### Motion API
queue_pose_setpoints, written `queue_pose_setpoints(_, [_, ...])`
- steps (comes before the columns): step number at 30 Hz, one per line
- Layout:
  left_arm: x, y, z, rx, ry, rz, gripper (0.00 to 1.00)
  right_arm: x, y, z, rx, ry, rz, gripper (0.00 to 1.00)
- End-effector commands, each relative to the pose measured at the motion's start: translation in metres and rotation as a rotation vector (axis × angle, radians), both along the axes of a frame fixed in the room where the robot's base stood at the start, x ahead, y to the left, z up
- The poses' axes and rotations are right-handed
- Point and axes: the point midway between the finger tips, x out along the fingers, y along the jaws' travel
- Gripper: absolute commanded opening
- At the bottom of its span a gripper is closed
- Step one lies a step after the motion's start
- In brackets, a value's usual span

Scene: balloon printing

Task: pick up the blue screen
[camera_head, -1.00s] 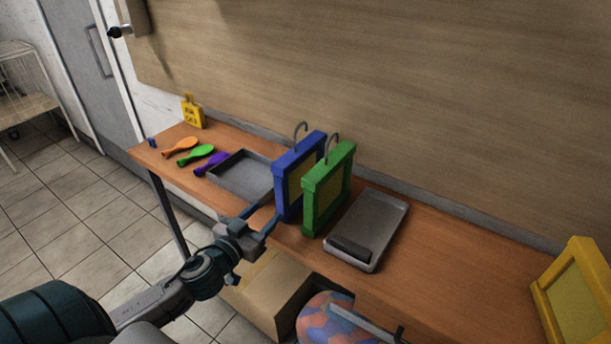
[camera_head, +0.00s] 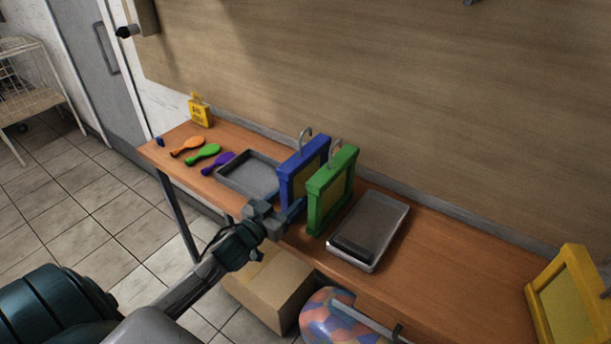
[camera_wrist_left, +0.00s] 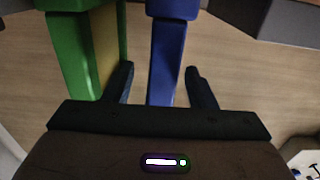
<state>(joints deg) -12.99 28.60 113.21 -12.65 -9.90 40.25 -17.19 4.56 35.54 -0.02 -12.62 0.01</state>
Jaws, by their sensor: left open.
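The blue screen (camera_head: 287,187) stands upright on the wooden table, a blue frame with a yellowish panel and a grey hook on top. It stands just left of the green screen (camera_head: 319,212), which partly hides it. My left gripper (camera_head: 293,210) is open at the near side of the blue screen. In the left wrist view, the blue screen's frame (camera_wrist_left: 168,62) shows between the two fingers of my left gripper (camera_wrist_left: 160,76), and the green screen (camera_wrist_left: 68,55) lies outside them, to the left. Whether the fingers touch the blue frame cannot be told. My right gripper is not in view.
A grey tray (camera_head: 234,183) lies left of the screens, another tray (camera_head: 395,233) right of them. A yellow frame (camera_head: 568,305) stands at right. A cardboard box (camera_head: 262,285) is below the table.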

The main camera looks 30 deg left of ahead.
Motion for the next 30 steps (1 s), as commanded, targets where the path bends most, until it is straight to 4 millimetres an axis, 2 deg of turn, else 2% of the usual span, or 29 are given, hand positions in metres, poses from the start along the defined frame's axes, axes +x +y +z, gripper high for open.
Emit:
queue_pose_setpoints(3, [0.012,0.001,0.005,-0.005,-0.002,0.002,0.51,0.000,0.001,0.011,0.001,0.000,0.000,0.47])
queue_pose_setpoints(12, [0.041,0.000,0.002,-0.003,-0.003,0.003,0.51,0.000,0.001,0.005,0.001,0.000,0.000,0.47])
queue_pose_setpoints(23, [0.047,-0.001,0.002,-0.001,-0.001,0.001,0.51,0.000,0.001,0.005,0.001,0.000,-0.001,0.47])
queue_pose_setpoints(24, [0.047,-0.001,0.002,-0.001,-0.001,0.001,0.49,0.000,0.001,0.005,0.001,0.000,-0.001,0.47])
queue_pose_setpoints(30, [0.047,-0.001,0.002,-0.001,-0.001,0.001,0.10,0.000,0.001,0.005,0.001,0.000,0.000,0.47])
